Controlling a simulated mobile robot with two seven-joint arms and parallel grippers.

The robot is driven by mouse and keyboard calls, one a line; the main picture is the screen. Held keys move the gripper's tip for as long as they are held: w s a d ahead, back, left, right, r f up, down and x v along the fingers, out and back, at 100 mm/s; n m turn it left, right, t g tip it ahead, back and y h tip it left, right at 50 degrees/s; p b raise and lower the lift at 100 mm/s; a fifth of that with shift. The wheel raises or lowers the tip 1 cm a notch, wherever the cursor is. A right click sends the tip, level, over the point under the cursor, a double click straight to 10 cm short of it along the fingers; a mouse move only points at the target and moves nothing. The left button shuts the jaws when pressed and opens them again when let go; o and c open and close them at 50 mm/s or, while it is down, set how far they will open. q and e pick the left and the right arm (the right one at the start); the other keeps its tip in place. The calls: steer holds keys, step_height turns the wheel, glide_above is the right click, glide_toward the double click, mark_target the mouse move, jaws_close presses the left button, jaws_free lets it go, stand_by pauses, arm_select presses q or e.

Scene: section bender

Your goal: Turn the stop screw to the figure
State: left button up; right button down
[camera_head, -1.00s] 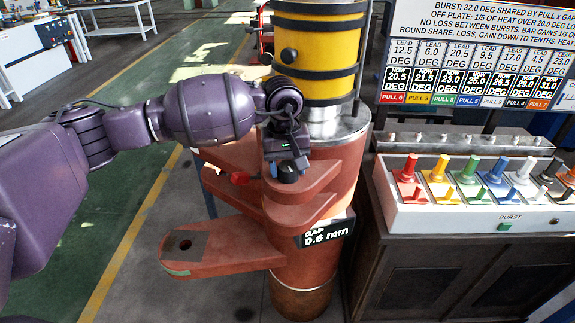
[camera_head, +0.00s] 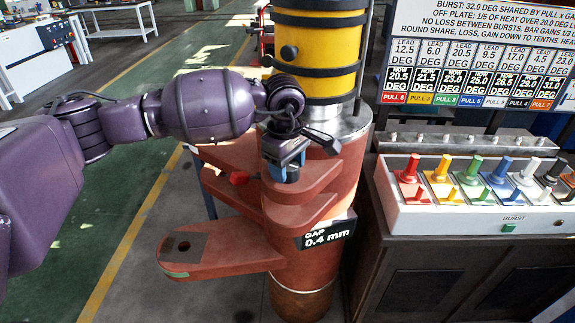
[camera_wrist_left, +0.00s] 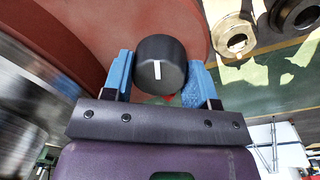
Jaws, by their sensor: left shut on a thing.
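The stop screw's black knob (camera_wrist_left: 158,62) shows in the left wrist view with a white mark on its face. My left gripper (camera_wrist_left: 160,80) has its blue fingers on both sides of the knob and is shut on it. In the head view my left gripper (camera_head: 285,165) reaches down over the red arms of the column, and the knob is mostly hidden there. The gap display (camera_head: 327,235) on the column reads 0.4 mm. My right gripper is not in view.
A board (camera_head: 480,50) lists lead and now figures in degrees. A panel of coloured levers (camera_head: 470,185) with a green burst button (camera_head: 507,227) stands at the right. A red lower arm (camera_head: 225,252) juts left from the column. Open floor lies at the left.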

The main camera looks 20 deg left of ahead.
arm_select(q)
steer(key=n, duration=0.3)
steer(key=shift+n, duration=0.4)
steer(key=n, duration=0.4)
steer(key=shift+p, duration=0.4)
steer(key=shift+n+y, duration=0.3)
steer(key=shift+n, duration=1.3)
steer(key=o, duration=0.9)
steer(key=shift+r, duration=0.1)
